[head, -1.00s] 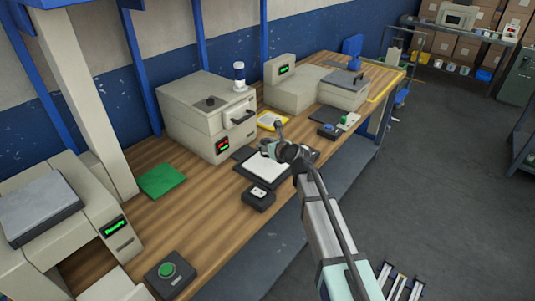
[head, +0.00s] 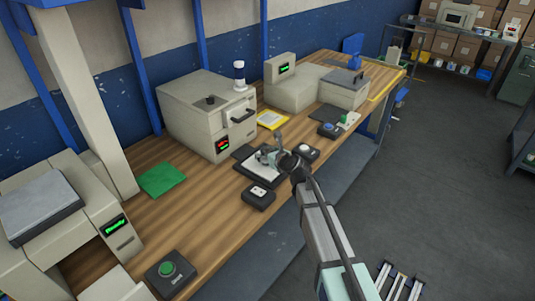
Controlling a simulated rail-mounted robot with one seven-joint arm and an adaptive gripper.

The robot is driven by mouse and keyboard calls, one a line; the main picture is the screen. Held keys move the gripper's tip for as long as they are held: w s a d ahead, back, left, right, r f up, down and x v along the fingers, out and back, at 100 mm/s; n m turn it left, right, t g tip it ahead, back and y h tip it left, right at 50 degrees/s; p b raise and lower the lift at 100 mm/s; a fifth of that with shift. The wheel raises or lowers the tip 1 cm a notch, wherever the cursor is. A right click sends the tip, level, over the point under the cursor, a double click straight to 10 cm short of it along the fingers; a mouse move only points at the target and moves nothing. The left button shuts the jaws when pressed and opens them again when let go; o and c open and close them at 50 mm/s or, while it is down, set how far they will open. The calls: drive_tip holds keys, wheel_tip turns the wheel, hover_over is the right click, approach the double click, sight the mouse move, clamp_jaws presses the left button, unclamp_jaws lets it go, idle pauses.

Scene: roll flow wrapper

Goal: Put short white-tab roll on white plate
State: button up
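The white plate (head: 266,175) lies in a dark frame on the wooden bench, in front of the large beige machine. My gripper (head: 265,158) is low over the plate's far half and covers part of it. The fingers are too small and dark to tell whether they are open or shut, or whether they hold anything. I cannot make out a short white-tab roll near the gripper. Several small rolls or cups (head: 464,69) stand on the far shelf, too small to identify.
Small dark control boxes stand at the plate's front left (head: 258,196) and right (head: 308,153). A yellow-edged tray (head: 272,119) lies behind the plate. A green pad (head: 161,179) lies left, with bare wood around it.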

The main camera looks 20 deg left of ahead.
drive_tip(key=shift+r, duration=0.15)
drive_tip(key=b+v, duration=0.1)
drive_tip(key=v, duration=1.1)
drive_tip(key=shift+b, duration=0.35)
drive_tip(key=shift+w+d, duration=0.1)
drive_tip(key=shift+w, duration=0.05)
